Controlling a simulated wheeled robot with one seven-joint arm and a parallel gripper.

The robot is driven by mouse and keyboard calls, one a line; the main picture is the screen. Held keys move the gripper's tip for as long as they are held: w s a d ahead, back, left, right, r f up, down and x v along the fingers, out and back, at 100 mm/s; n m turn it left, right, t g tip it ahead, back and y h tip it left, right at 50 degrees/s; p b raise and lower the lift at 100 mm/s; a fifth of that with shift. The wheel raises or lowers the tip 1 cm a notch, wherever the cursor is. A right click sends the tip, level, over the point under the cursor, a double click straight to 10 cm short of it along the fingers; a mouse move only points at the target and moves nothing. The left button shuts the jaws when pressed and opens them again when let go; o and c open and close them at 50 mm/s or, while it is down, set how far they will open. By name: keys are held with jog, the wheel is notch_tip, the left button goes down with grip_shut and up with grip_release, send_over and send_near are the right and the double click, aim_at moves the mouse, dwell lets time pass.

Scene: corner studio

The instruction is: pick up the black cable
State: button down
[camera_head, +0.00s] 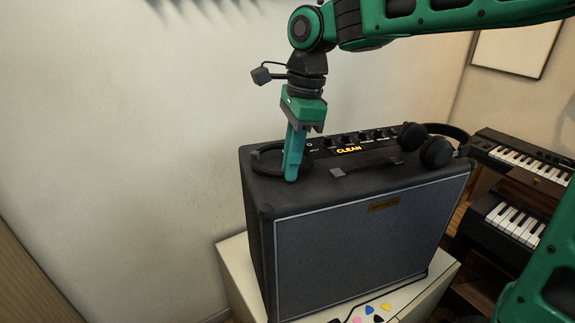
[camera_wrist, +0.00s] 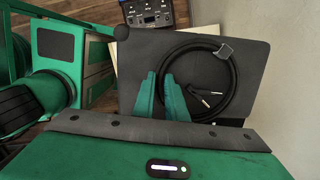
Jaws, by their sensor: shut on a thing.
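The black cable (camera_head: 262,150) lies coiled in a ring on the left end of the amplifier's top. In the wrist view the coil (camera_wrist: 232,92) shows a grey tie at its upper right and plug ends inside the ring. My gripper (camera_head: 291,176) points down at the coil and is shut on its side nearest the fingers. In the wrist view my gripper (camera_wrist: 166,82) covers the left part of the ring. The coil appears to be still on or very close to the top; I cannot tell if there is a gap.
The black amplifier (camera_head: 355,240) stands on a pale cabinet (camera_head: 236,268). Headphones (camera_head: 436,150) lie at the right end of its top. Several coloured picks (camera_head: 371,309) lie in front of it. Keyboards (camera_head: 525,157) stand at the right. A bare wall (camera_head: 120,130) is behind and left.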

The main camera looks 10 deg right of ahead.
jog(key=r, duration=0.4)
jog(key=shift+s+a, duration=0.2)
jog(key=shift+a, duration=0.05)
jog(key=s+a+r, duration=0.6)
jog(key=s+a, duration=0.1)
jog(key=s, duration=0.1)
jog(key=shift+s+a+r, duration=0.15)
jog(key=shift+s+r, duration=0.05)
